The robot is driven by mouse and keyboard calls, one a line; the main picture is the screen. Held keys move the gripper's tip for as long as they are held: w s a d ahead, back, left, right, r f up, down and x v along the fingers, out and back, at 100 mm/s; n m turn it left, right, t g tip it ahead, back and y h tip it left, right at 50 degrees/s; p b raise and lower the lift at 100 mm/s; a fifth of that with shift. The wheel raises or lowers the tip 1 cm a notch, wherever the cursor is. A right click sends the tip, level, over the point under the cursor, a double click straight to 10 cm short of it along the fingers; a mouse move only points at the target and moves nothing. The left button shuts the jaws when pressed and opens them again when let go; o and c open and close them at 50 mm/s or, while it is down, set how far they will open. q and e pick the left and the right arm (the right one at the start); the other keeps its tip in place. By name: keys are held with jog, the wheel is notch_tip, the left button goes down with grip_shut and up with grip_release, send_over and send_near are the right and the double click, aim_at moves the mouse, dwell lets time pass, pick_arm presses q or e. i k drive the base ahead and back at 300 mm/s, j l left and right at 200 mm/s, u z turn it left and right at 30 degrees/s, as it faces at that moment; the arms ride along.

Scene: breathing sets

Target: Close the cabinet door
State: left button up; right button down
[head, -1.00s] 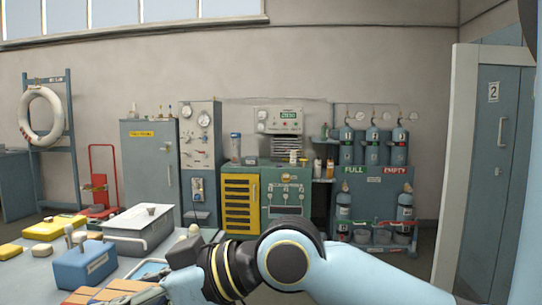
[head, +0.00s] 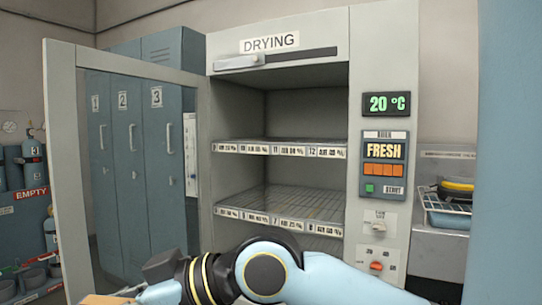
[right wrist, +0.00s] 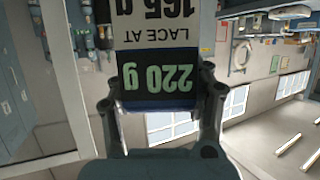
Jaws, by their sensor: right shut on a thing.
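The drying cabinet (head: 384,30) stands ahead in the head view, with its front open and its wire shelves (head: 290,200) bare. Its door (head: 66,150), a pale frame with a see-through pane, stands swung open to the left. My right gripper (right wrist: 162,98) is shut on a labelled block (right wrist: 158,84), which reads "220 g" upside down in the right wrist view. In the head view my right gripper (head: 135,292) is low at the left, in front of the open door's lower part and mostly cut off by the bottom edge. My left gripper is out of view.
Numbered blue lockers (head: 145,160) show through the door pane. A control panel (head: 384,145) reading 20 °C is on the cabinet's right side. A counter with a dish rack (head: 445,212) is further right. In the right wrist view a pale post (right wrist: 60,75) runs along the left.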

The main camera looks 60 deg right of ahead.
aim_at(61, 59)
jog(key=i+l+z, duration=0.1)
jog(key=i+z, duration=0.15)
jog(key=z, duration=0.2)
jog(key=i+z, duration=0.25)
jog(key=z, duration=0.2)
jog(key=i+z, duration=0.25)
jog(key=z, duration=0.2)
jog(key=i+j+z, duration=0.2)
jog(key=z, duration=0.2)
